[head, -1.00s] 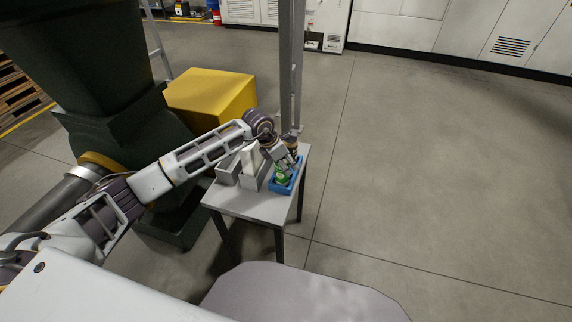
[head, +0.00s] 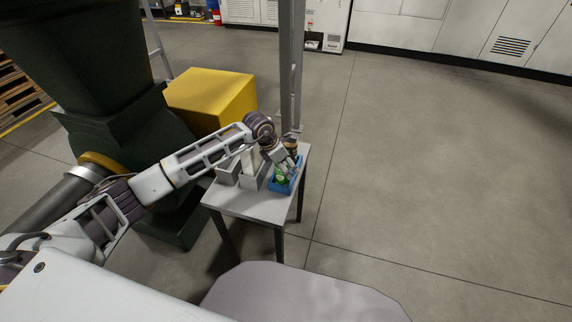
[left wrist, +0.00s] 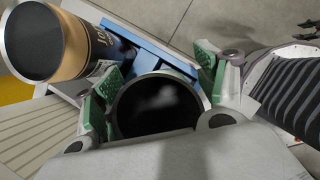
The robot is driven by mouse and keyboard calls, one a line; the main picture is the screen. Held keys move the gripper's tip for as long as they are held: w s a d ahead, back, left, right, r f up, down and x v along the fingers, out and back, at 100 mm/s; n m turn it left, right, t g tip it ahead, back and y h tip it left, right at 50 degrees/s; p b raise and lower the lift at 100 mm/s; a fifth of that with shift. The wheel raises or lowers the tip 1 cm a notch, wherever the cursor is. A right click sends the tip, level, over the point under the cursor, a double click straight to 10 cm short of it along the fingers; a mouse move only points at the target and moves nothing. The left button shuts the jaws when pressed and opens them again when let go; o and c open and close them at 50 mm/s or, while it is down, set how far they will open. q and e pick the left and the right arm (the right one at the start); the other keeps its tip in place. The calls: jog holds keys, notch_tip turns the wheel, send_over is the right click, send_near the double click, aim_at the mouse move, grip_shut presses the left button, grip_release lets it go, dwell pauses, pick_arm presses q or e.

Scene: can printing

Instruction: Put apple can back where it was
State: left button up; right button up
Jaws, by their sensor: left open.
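A green can (head: 281,179), its label too small to read, stands in a blue tray (head: 274,188) on a small grey table. The blue tray also shows in the left wrist view (left wrist: 152,47). My left gripper (head: 281,163) is at the can. In the left wrist view, my left gripper (left wrist: 155,95) is open, with its green-padded fingers on either side of a round dark can top (left wrist: 158,108). I cannot tell whether the pads touch it. My right gripper is not in view.
A gold and black can (left wrist: 72,45) stands close beside the left fingers. Light grey holders (head: 250,182) stand left of the tray on the table (head: 246,209). A metal post (head: 291,70) and a yellow box (head: 210,95) are behind. The floor to the right is clear.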

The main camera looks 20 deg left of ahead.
pick_arm(q)
jog(key=v, duration=1.2)
jog(key=shift+d, duration=0.1)
dwell(0.7)
